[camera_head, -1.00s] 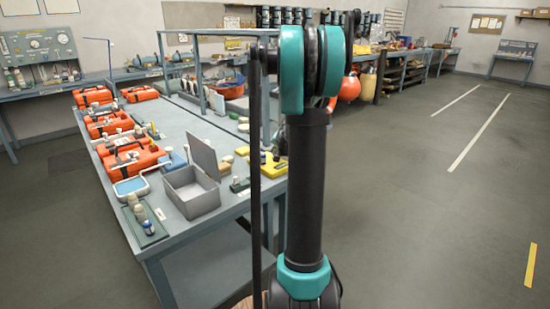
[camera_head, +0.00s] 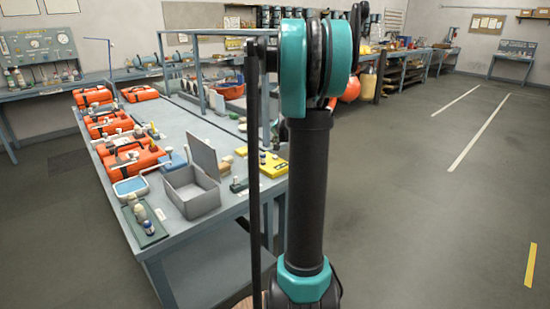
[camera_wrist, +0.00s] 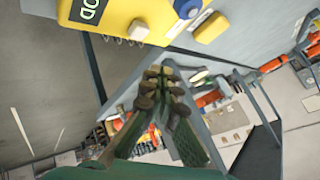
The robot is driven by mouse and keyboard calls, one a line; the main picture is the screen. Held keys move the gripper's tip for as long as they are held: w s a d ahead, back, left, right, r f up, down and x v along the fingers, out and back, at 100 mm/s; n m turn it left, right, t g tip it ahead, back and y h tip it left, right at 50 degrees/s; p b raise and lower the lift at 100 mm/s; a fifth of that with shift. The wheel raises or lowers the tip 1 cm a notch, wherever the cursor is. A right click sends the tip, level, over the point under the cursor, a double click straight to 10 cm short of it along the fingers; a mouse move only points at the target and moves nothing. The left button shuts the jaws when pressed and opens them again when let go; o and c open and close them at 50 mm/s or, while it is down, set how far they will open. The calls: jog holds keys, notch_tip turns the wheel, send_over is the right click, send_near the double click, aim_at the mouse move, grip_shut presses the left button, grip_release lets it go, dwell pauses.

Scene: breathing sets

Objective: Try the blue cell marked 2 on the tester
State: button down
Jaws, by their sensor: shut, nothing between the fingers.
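The yellow tester (camera_head: 272,168) lies on the bench's right edge in the head view. In the wrist view the tester (camera_wrist: 118,14) fills the top, with a dark label ending in "OD". In the head view my arm hides the gripper.
An open grey box (camera_head: 190,196) stands left of the tester. A green tray (camera_head: 139,240) with small bottle-like items lies at the bench's near corner. Orange cases (camera_head: 135,160) line the left side. The floor (camera_head: 430,220) at right is clear.

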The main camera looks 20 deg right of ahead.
jog(key=shift+r, duration=0.9)
